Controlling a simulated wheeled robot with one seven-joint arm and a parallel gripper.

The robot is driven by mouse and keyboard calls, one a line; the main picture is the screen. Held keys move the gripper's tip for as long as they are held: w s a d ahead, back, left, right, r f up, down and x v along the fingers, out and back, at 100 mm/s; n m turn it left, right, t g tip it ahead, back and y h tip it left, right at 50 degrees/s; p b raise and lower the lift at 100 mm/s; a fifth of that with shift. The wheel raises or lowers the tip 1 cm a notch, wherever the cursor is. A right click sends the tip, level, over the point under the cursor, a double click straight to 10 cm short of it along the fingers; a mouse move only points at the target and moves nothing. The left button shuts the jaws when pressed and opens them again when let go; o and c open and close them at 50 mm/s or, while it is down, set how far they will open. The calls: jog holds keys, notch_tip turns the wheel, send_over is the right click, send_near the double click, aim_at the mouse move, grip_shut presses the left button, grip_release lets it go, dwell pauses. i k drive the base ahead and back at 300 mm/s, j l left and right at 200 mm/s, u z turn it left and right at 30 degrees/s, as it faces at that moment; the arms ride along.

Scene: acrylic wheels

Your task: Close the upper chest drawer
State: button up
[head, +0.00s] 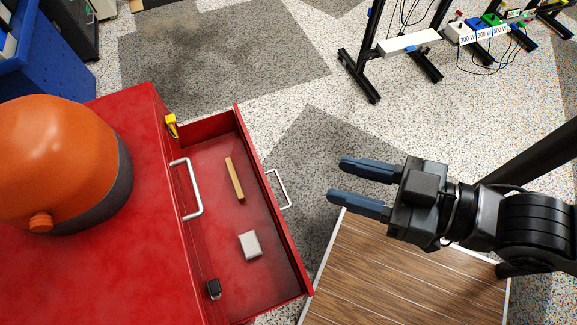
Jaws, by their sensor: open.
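A red chest (150,225) stands at the left. One of its drawers (215,160) is pulled out to the right, with a silver handle (280,189) on its front panel. The drawer holds a tan wooden block (234,179) and a light grey block (250,244). Another silver handle (187,190) is on the chest face, at the drawer's inner end. My gripper (342,180) is open and empty, to the right of the drawer handle and apart from it. Its two blue fingers point left toward the drawer.
An orange helmet-like object (55,160) sits on the chest top. A wood-topped table (400,275) lies below my arm at the lower right. Black stands with white boxes (408,43) are at the upper right. Speckled floor (300,75) is clear beyond the drawer.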

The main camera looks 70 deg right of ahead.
aim_at(254, 287)
jog(key=k+l+u, duration=0.25)
jog(key=l, duration=0.35)
jog(key=k+l+u, duration=0.3)
jog(key=k+l, duration=0.2)
